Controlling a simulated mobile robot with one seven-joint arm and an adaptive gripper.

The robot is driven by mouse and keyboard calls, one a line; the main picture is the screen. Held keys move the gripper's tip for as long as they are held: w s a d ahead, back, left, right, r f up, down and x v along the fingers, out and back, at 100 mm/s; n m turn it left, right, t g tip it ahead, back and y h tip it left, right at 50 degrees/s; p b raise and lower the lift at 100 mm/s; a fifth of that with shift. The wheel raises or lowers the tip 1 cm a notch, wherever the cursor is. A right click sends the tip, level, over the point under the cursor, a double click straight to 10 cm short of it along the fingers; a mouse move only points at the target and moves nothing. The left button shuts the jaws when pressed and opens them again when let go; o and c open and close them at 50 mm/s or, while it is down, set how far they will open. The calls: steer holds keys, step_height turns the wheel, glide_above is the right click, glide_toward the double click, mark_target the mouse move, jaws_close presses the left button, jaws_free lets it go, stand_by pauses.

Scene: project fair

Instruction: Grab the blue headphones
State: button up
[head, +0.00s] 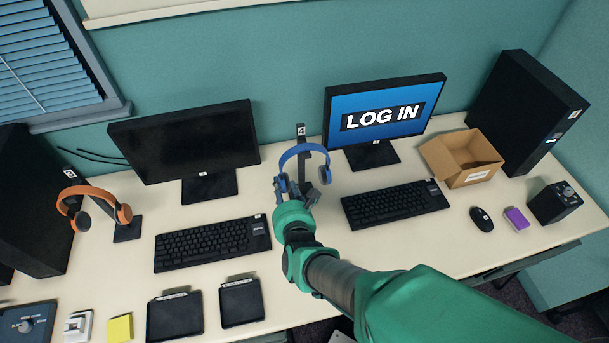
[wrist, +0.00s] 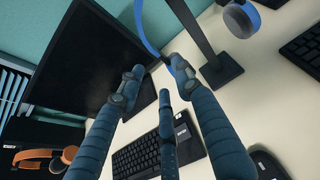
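The blue headphones (head: 303,148) hang on a black stand (head: 301,131) between the two monitors. In the wrist view, part of the blue band (wrist: 146,32) shows at the top, past my fingertips, with an ear cup (wrist: 241,18) farther right. My gripper (head: 297,192) is in front of the headphones' lower part and hides some of it and of the stand. In the wrist view, my gripper (wrist: 156,76) has its fingers spread apart with nothing between them. I cannot tell whether a finger touches the headphones.
Orange headphones (head: 98,194) hang on another stand at the left. A dark monitor (head: 184,142) and a keyboard (head: 212,243) are left of my gripper. The lit monitor (head: 383,112), another keyboard (head: 395,203) and an open cardboard box (head: 471,181) are right.

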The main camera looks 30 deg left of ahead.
mark_target(280, 177)
steer(key=shift+x, duration=1.9)
steer(key=shift+b, duration=0.3)
steer(key=shift+b+x, duration=0.6)
steer(key=shift+x, duration=2)
steer(key=shift+w+r, duration=0.1)
jaws_close()
